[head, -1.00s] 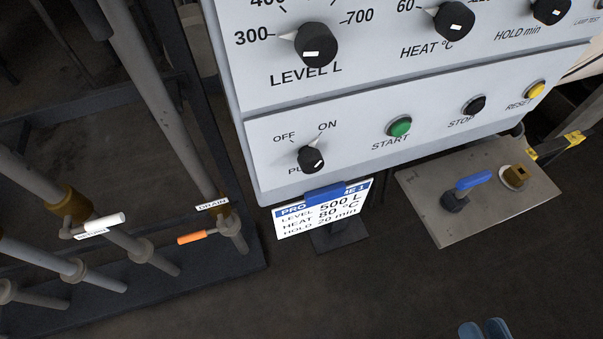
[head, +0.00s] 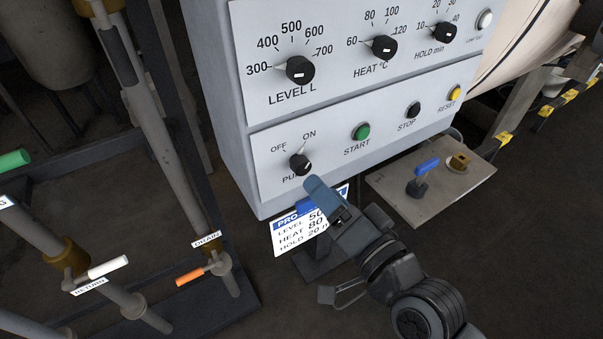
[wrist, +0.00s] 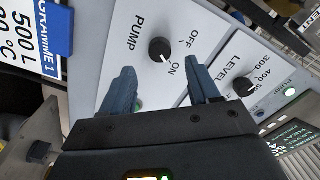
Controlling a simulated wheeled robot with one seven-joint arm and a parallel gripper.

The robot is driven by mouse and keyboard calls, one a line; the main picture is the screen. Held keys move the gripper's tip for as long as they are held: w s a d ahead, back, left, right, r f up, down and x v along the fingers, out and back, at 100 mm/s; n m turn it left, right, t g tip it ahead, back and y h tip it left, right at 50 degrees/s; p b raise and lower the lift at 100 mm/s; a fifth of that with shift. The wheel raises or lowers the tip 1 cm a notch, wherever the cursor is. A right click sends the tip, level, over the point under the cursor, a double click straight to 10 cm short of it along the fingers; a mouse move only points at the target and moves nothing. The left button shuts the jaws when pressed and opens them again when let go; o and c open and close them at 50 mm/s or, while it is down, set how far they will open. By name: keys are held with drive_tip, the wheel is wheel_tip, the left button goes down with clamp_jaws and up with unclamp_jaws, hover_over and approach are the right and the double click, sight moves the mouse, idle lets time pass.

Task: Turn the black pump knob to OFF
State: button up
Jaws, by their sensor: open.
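The black pump knob (head: 300,164) sits at the lower left of the white control panel, under the OFF and ON marks. Its white pointer is turned toward ON. It also shows in the wrist view (wrist: 161,50), beyond the fingertips, with its pointer toward ON. My gripper (head: 317,187) is just below and right of the knob in the head view. In the wrist view my gripper (wrist: 163,82) has its two blue fingers apart with nothing between them. The knob lies ahead of the gap and the fingers do not touch it.
The green START button (head: 361,132), black STOP button (head: 413,110) and LEVEL knob (head: 300,70) are on the same panel. A programme card (head: 290,237) stands below it, behind my gripper. Pipes with an orange drain handle (head: 189,277) stand at the left.

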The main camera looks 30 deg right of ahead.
sight(305, 169)
drive_tip(key=shift+w+p, duration=0.55)
drive_tip(key=shift+w, duration=2.5)
drive_tip(key=shift+c, duration=0.3)
drive_tip(key=shift+d, duration=0.1)
drive_tip(key=c, duration=1)
